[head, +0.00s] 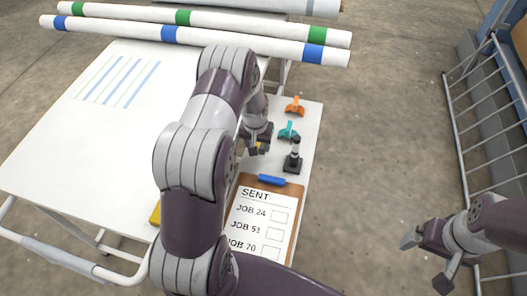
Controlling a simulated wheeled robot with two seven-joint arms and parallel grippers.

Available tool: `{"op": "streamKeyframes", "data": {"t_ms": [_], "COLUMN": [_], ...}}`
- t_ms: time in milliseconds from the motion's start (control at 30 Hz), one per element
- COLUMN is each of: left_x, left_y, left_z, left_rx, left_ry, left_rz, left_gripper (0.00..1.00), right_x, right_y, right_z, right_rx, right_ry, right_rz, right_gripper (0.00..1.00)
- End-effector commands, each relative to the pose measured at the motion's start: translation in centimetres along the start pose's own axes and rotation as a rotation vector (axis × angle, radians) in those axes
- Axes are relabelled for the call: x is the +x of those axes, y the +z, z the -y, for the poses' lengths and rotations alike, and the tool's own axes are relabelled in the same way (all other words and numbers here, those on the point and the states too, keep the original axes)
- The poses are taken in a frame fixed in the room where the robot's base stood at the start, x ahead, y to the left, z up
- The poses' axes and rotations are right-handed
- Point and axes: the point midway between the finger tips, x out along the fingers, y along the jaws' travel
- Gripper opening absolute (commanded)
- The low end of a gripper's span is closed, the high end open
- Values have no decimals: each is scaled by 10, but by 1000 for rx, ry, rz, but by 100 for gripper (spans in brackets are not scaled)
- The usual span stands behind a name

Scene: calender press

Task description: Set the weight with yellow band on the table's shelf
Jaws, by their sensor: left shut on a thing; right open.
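My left gripper (257,147) is over the white side shelf (310,112) along the table's right side. It is shut on a dark thing with a little yellow showing, which looks like the weight with yellow band (262,147). The fingers and arm hide most of it, and I cannot tell whether it touches the shelf. My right gripper (425,263) is open and empty, above the floor at the lower right.
A dark weight with a pale band (292,160) stands right of my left gripper. A clipboard (262,222) lies in front. Banded rolls (250,47) lie across the back. A railing (490,130) stands at right.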

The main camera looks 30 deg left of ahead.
Motion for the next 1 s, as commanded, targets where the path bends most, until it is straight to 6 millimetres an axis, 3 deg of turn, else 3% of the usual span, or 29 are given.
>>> {"op": "streamKeyframes", "data": {"t_ms": [200,500,533,600,867,1000], "left_x": [32,35,35,34,34,19], "left_y": [5,6,6,6,6,4], "left_z": [0,-1,-1,-1,-1,-1], "left_rx": [1,1,1,1,1,1], "left_ry": [0,0,0,0,0,0], "left_rz": [2,1,2,2,2,-1], "left_gripper": [5,5,58,80,80,80], "right_x": [4,6,6,5,5,1], "right_y": [0,1,1,0,0,0], "right_z": [0,0,0,0,0,0], "right_rx": [0,0,0,0,0,0], "right_ry": [0,0,0,0,0,0], "right_rz": [0,0,0,0,0,0], "right_gripper": [94,94,94,94,94,94]}}
